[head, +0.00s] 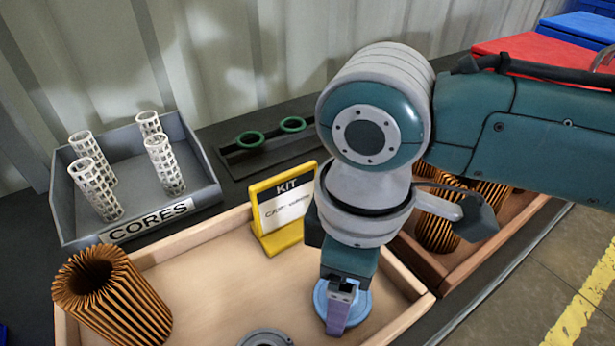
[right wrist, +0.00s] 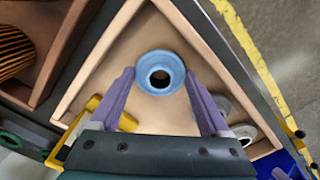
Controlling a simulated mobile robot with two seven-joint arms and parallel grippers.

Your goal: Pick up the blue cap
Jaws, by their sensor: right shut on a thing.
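The blue cap (head: 362,303) is a round disc with a raised ring and a dark centre hole. It is in the right part of the light wooden tray (head: 205,282). In the right wrist view the blue cap (right wrist: 160,57) lies between the two purple fingertips. My right gripper (head: 338,318) points down over the cap and is shut on it, hiding part of it in the head view. I cannot tell whether the cap touches the tray floor. My left gripper is not in view.
A pleated orange filter (head: 125,300) stands at the tray's left, and a grey ring part (head: 265,338) lies at its front. A yellow KIT sign (head: 284,212) stands at the back. The CORES bin (head: 208,197) holds several white cores. Green rings (head: 250,139) sit behind. More filters (head: 437,232) are at right.

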